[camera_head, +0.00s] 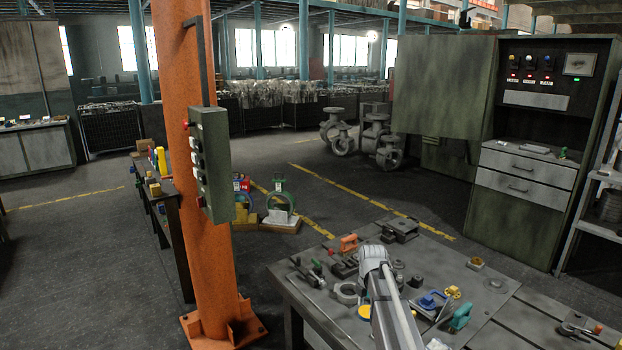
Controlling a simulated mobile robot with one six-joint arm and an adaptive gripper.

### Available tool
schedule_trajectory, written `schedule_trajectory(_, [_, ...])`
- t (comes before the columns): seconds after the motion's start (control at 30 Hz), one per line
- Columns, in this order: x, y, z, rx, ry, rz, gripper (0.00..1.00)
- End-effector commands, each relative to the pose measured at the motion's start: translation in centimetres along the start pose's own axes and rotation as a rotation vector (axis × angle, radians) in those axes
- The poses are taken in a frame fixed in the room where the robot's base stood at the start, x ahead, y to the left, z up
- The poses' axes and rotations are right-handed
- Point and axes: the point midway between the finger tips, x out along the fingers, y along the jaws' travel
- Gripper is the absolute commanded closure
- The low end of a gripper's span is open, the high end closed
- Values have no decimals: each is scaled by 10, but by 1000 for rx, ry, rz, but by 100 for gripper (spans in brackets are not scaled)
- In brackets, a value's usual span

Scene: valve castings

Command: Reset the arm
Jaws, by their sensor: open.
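My arm reaches up from the bottom edge over the workbench (465,275), right of the picture's middle. Its pale grey link ends in a rounded joint above the bench top. My gripper does not show; no fingers can be made out beyond that joint. Part of the bench top behind the arm is hidden by it.
Bench items include an orange-handled tool (348,243), a dark metal block (400,229), a blue-handled part (432,299) and a teal part (461,318). An orange column (210,270) with a control box (211,165) stands left. A grey cabinet (520,190) stands behind right. Open floor lies between.

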Motion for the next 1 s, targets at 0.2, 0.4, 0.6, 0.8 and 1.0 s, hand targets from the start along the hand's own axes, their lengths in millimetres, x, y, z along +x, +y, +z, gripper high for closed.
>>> schedule_trajectory(0.2, [6, -13, -8, 100, 0, -2, 43])
schedule_trajectory(0.4, [13, -28, -17, 241, -1, -3, 43])
schedule_trajectory(0.6, [24, -54, -33, 474, -3, -6, 43])
schedule_trajectory(0.8, [37, -83, -52, 760, -6, -9, 43])
schedule_trajectory(1.0, [49, -112, -70, 1045, -10, -11, 43])
